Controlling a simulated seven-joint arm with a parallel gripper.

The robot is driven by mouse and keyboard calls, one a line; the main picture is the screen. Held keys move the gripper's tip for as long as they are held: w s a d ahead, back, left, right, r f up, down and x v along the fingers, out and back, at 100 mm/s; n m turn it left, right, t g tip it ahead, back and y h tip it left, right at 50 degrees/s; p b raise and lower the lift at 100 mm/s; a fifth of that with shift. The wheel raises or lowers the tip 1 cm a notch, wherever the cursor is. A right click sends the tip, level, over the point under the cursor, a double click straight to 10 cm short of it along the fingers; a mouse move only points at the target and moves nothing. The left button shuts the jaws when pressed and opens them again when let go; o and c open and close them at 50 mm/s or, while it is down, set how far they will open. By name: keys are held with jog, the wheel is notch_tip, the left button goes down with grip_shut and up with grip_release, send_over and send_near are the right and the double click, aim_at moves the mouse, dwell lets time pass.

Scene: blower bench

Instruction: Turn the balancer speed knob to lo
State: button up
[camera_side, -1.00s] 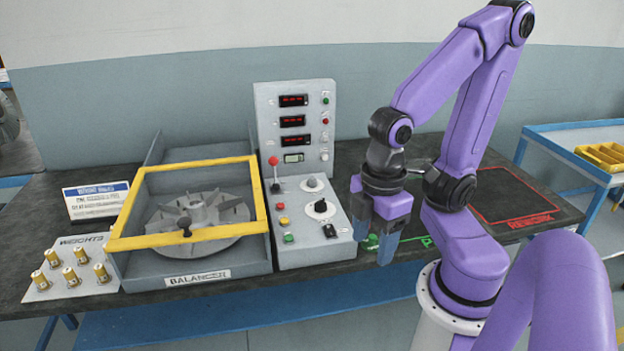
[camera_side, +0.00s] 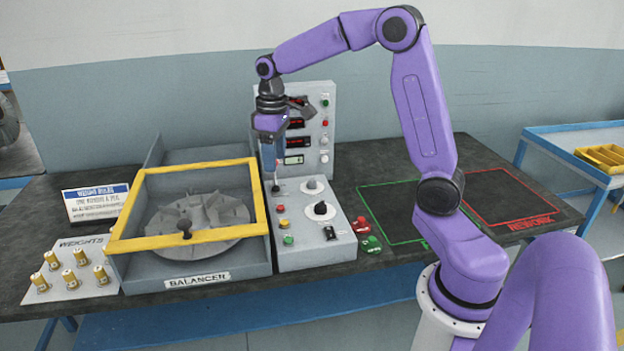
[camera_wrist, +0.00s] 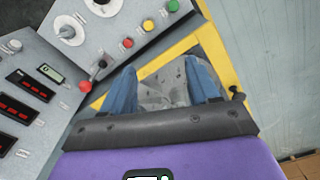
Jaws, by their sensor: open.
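The balancer's sloped control panel (camera_side: 335,245) carries two knobs on white dials. The black knob (camera_side: 320,208) is nearer the front, and a smaller grey knob (camera_side: 312,184) sits behind it. I cannot read their labels. In the wrist view the grey knob (camera_wrist: 68,31) is at the upper left, and the other is cut by the top edge. My gripper (camera_side: 272,172) points down over the panel's back left, left of both knobs. In the wrist view my gripper (camera_wrist: 163,88) is open and empty, with the red-ball lever (camera_wrist: 86,86) just left of its fingers.
The yellow-framed balancer housing (camera_side: 190,240) with its rotor stands left of the panel. The upright display box (camera_side: 325,165) rises behind. Red, yellow and green buttons (camera_side: 288,239) line the panel's left side.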

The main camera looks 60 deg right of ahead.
jog(key=w+d+f+m, duration=0.1)
jog(key=w+d+m, duration=0.25)
jog(key=d, duration=0.85)
jog(key=m, duration=0.1)
send_over(312, 179)
jog(key=f, duration=0.1)
notch_tip(312, 179, down, 18)
jog(key=shift+r, duration=0.15)
jog(key=c, duration=1)
